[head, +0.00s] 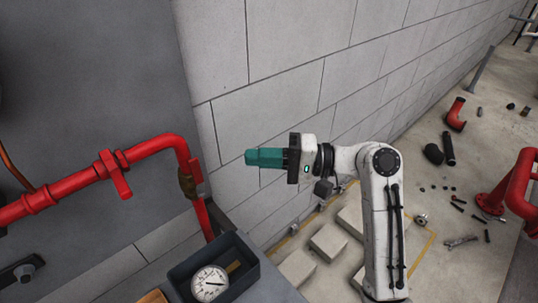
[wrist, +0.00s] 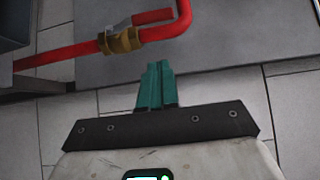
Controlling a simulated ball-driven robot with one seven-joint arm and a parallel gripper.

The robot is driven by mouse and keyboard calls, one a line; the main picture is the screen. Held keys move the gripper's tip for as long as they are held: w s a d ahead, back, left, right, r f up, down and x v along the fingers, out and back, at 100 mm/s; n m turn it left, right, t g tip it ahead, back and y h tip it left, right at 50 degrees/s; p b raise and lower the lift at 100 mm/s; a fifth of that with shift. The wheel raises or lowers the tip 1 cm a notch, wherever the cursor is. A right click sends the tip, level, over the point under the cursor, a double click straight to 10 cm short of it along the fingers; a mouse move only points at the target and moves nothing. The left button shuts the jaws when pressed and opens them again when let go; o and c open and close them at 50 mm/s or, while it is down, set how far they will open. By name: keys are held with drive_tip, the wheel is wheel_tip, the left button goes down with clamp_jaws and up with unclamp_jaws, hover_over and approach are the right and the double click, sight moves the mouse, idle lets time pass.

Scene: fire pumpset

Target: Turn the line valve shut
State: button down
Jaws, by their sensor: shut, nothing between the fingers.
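A brass-bodied valve (head: 186,183) sits on the downward run of a red pipe, left of my gripper in the head view. Its red lever (head: 196,171) lies roughly along that pipe. The wrist view shows the brass body (wrist: 124,40) above and left of my fingers, with the red lever (wrist: 153,16) roughly parallel to the pipe. My gripper (head: 248,157) has teal fingers, shut and empty, pointing left toward the valve in the head view. The fingertips (wrist: 157,66) appear apart from valve and lever. No part of the valve is hidden by my gripper.
The red pipe (head: 70,185) runs along a grey panel and carries a red crosspiece (head: 115,173). A dark tray (head: 242,262) with a pressure gauge (head: 209,283) stands below the valve. A block wall (head: 290,50) is behind. Loose parts and a wrench (head: 462,242) lie at right.

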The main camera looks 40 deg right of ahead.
sight(198, 178)
drive_tip(key=w+a+p, duration=0.1)
drive_tip(key=w+a, duration=0.2)
drive_tip(key=a, duration=0.4)
drive_tip(key=shift+w+a, duration=0.15)
drive_tip(key=shift+a, duration=0.05)
drive_tip(key=shift+w+r+p, duration=0.1)
drive_tip(key=shift+p, duration=0.2)
